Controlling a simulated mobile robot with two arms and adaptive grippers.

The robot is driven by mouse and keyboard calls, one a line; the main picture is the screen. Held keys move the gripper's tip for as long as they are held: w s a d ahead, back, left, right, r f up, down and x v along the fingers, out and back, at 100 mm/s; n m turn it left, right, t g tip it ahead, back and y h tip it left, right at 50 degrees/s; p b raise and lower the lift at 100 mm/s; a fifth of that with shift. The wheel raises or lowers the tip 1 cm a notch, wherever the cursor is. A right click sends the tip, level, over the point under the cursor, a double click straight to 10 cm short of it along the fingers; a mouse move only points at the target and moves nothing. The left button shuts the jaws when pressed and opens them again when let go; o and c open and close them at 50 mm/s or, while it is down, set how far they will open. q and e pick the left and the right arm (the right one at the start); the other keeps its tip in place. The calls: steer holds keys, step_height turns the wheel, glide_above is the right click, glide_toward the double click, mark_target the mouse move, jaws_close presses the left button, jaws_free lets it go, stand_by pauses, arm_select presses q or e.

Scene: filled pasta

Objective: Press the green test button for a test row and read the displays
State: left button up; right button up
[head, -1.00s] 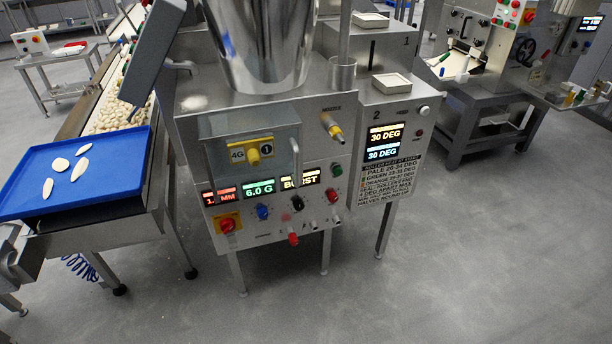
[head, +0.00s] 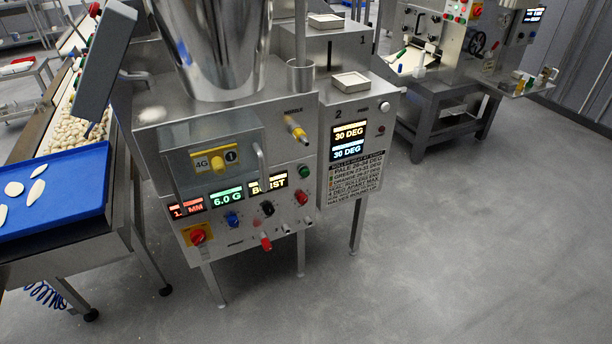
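The machine's front panel (head: 240,228) stands left of the middle in the head view. A green button (head: 304,172) sits on its right side, above a red button (head: 301,198). Three displays run in a row: a red one (head: 187,207) partly hidden, ending in "MM", a green one (head: 226,196) reading "6.0 G", and a pale yellow one (head: 268,184) that seems to read "BURST", partly covered by a handle. Two side displays, an orange upper one (head: 349,132) and a blue lower one (head: 347,151), each read "30 DEG". Neither gripper is in view.
A blue tray (head: 80,212) with pale flat pieces is at the left, beside a conveyor (head: 88,125) of pasta. A printed notice (head: 355,180) hangs below the side displays. Another machine (head: 440,95) stands at the back right. The grey floor (head: 470,240) at right is clear.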

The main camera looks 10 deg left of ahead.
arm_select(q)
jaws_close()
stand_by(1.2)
